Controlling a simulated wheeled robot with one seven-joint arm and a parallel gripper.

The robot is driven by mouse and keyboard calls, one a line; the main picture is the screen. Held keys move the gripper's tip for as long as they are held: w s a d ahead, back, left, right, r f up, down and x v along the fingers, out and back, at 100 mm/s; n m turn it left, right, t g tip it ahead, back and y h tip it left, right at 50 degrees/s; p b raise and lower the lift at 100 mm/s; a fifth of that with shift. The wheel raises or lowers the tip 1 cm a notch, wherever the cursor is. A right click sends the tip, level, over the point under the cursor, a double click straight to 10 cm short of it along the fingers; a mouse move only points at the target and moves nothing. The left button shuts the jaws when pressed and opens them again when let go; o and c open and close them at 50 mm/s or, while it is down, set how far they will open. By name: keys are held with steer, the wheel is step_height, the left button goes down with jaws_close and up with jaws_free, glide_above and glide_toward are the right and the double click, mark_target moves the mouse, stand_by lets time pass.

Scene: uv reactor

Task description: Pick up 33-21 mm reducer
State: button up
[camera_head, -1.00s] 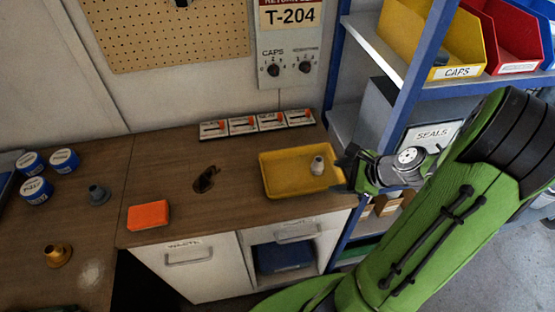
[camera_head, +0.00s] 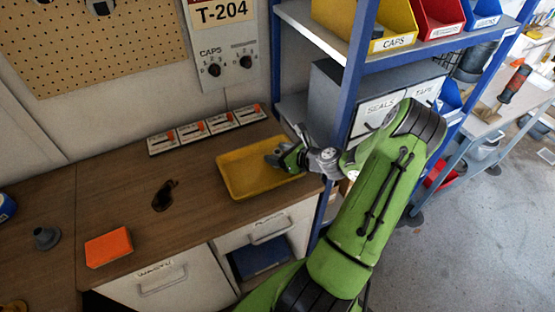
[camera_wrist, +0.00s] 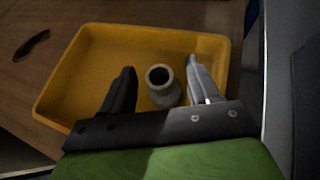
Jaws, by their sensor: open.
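The pale grey-beige reducer (camera_wrist: 162,88) stands upright in the yellow tray (camera_wrist: 75,88), its round open top showing in the wrist view. My gripper (camera_wrist: 159,75) is open, with one finger on each side of the reducer and a visible gap on both sides. In the head view my gripper (camera_head: 280,158) reaches into the right part of the yellow tray (camera_head: 235,185), and the reducer is hidden behind it there.
An orange block (camera_head: 108,246) and a dark grey flanged part (camera_head: 47,237) sit on the wooden bench (camera_head: 190,215). A dark object (camera_head: 164,195) lies left of the tray. The blue shelf post (camera_head: 345,110) stands close to the right of my gripper.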

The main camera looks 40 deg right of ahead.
steer(key=x, duration=0.2)
steer(key=shift+w+f, duration=0.2)
steer(key=shift+w, duration=0.15)
steer(key=shift+s, duration=0.1)
steer(key=shift+c, duration=0.7)
steer(key=c, duration=0.9)
